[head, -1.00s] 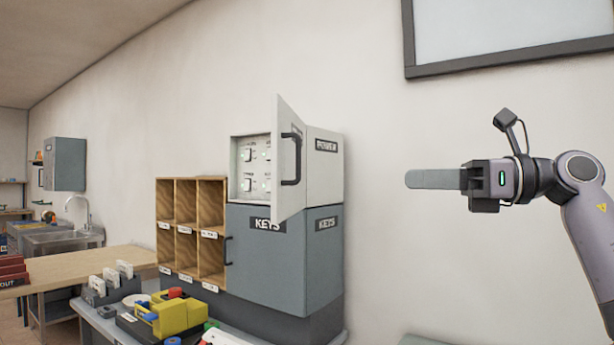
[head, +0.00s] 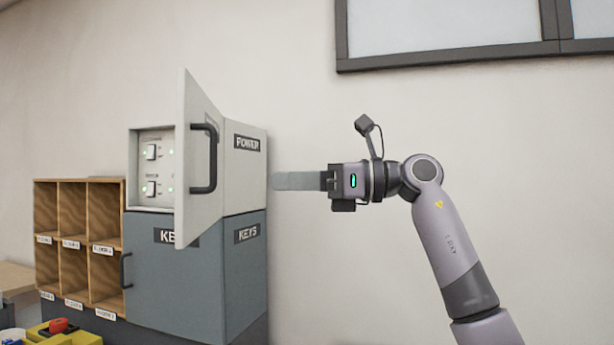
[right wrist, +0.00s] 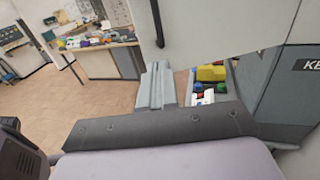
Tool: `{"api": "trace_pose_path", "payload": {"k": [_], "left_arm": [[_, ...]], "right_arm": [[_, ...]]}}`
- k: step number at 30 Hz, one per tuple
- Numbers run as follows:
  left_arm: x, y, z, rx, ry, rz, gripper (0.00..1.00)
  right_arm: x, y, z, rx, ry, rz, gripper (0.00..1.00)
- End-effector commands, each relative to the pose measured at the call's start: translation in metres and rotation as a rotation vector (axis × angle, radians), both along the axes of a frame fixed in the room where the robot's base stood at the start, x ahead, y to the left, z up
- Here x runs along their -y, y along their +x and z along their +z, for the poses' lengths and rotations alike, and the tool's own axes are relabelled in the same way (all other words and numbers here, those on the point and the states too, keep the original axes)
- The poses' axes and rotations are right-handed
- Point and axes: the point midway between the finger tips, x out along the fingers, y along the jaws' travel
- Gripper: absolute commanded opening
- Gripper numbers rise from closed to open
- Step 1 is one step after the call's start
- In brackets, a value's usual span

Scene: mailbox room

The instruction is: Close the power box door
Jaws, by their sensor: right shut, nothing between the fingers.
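The power box (head: 245,178) is light grey and labelled POWER. It sits on top of a darker grey KEYS cabinet (head: 190,285). Its door (head: 198,110) stands wide open, swung out toward me, with a black handle (head: 205,158); switches and green lights (head: 157,165) show inside. My right gripper (head: 276,181) is shut and empty, just right of the box's side in the head view and pointing left. In the right wrist view its fingers (right wrist: 158,88) show below a pale panel (right wrist: 215,32), apparently the door. My left gripper is not in view.
Wooden pigeonholes (head: 92,215) stand left of the cabinet. A yellow bin (head: 75,338) is at the lower left. A dark-framed panel (head: 440,60) is high on the wall.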

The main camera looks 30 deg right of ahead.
Motion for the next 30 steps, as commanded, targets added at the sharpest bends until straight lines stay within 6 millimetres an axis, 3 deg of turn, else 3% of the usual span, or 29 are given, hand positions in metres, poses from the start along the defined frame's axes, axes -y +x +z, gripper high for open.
{"api": "trace_pose_path", "payload": {"k": [6, 12, 30], "left_arm": [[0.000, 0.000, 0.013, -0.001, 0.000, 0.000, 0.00], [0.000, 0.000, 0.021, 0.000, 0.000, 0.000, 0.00], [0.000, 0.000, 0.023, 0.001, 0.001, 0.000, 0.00]], "right_arm": [[-0.042, 0.024, 0.001, -0.003, 0.002, 0.004, 0.00], [-0.065, 0.038, 0.000, -0.002, 0.001, 0.001, 0.00], [-0.074, 0.043, -0.002, 0.000, 0.000, -0.003, 0.00]]}}
